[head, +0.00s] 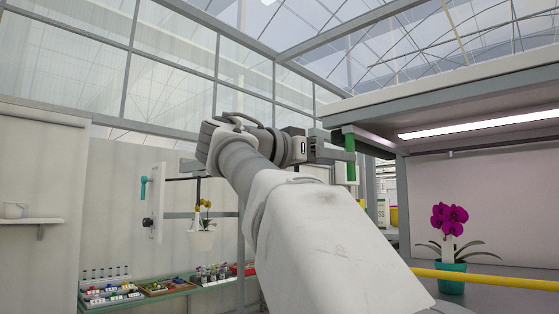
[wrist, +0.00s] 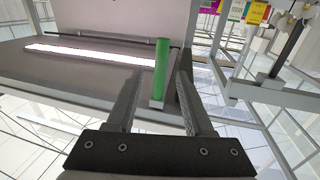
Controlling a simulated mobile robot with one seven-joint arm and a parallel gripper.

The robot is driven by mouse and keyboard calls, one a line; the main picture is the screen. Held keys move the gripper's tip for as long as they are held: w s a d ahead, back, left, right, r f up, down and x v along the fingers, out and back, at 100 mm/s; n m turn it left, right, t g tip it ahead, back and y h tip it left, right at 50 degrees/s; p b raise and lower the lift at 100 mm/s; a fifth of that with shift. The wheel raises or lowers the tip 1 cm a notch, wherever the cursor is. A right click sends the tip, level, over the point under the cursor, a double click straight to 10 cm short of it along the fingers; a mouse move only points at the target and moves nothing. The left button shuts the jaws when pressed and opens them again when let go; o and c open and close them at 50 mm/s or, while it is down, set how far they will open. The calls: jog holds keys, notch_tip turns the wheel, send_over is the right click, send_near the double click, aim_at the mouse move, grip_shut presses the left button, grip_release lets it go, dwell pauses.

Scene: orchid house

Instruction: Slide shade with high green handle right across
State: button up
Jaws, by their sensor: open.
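The green handle (head: 350,160) is an upright bar below the left end of the grey overhead frame (head: 440,108) in the head view. In the wrist view the green handle (wrist: 161,68) stands between my two fingers, with a visible gap to the right finger. My gripper (head: 330,152) is open at the handle's left side in the head view; in the wrist view the open gripper (wrist: 160,80) straddles it. Whether a finger touches it I cannot tell. The shade's own extent is hard to make out.
A lit lamp strip (head: 485,124) is under the frame. A magenta orchid in a teal pot (head: 450,283) stands on the bench behind a yellow rail (head: 485,279). A plant shelf (head: 160,292) and a panel with a teal handle (head: 144,188) are at the left.

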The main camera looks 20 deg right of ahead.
jog(key=w+d+p, duration=0.1)
jog(key=d+p, duration=0.1)
jog(key=d, duration=0.6)
jog(key=shift+w+d, duration=0.15)
jog(key=shift+w, duration=0.2)
grip_shut()
dwell(0.9)
